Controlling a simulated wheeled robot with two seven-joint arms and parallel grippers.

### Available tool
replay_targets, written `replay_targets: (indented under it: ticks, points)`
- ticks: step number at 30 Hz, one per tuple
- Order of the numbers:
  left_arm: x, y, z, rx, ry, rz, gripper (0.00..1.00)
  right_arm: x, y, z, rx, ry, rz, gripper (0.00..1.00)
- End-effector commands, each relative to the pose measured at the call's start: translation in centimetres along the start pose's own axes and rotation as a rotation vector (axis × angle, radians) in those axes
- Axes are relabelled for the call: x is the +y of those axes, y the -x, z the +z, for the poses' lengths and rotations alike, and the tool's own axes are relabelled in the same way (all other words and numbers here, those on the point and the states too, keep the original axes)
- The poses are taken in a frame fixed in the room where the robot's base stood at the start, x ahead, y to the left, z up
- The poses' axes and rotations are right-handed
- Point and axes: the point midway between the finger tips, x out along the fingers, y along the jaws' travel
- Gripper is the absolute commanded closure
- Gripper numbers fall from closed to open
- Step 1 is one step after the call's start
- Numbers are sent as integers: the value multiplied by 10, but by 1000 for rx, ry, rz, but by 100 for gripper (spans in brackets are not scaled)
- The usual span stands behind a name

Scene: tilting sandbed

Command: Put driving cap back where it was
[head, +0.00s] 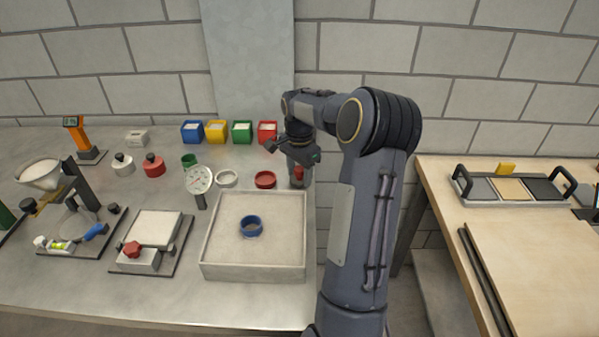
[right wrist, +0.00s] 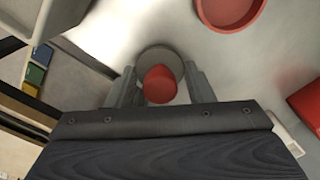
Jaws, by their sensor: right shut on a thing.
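The driving cap appears to be the grey round piece with a red knob (head: 298,174), at the right end of the steel table in the head view. My right gripper (head: 293,157) is over it, pointing down. In the right wrist view the red knob (right wrist: 160,85) sits between the two fingers (right wrist: 162,90), which are shut on it, with a grey round body behind it. Whether the cap touches the table is unclear. A square sand tray (head: 212,266) with a blue ring (head: 251,226) on its pale surface stands to the left and nearer. My left gripper is out of view.
A red dish (head: 265,180), a white ring (head: 227,179) and a dial gauge (head: 199,181) stand left of the gripper. Blue, yellow, green and red bins (head: 267,132) line the back. A wooden bench (head: 540,250) is at right, across a gap.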

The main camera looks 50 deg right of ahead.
Motion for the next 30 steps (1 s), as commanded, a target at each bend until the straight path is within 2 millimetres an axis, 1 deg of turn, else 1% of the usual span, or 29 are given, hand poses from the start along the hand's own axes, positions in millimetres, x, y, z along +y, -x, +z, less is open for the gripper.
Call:
replay_targets:
  ticks: [3,4,8,9,16,20,23,30]
  points:
    - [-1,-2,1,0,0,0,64,0,-4,0,0,0,0,72]
    - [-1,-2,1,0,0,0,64,0,-3,0,0,-1,0,50]
    - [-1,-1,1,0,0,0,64,0,-3,0,0,-1,0,33]
    - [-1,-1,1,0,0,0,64,0,-3,0,0,-1,0,31]
    - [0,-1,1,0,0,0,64,0,-2,0,0,0,0,31]
    - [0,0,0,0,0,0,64,0,5,0,1,0,-2,31]
    - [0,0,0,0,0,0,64,-1,20,-1,4,-1,-4,31]
    - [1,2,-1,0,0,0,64,-1,72,0,3,0,-5,31]
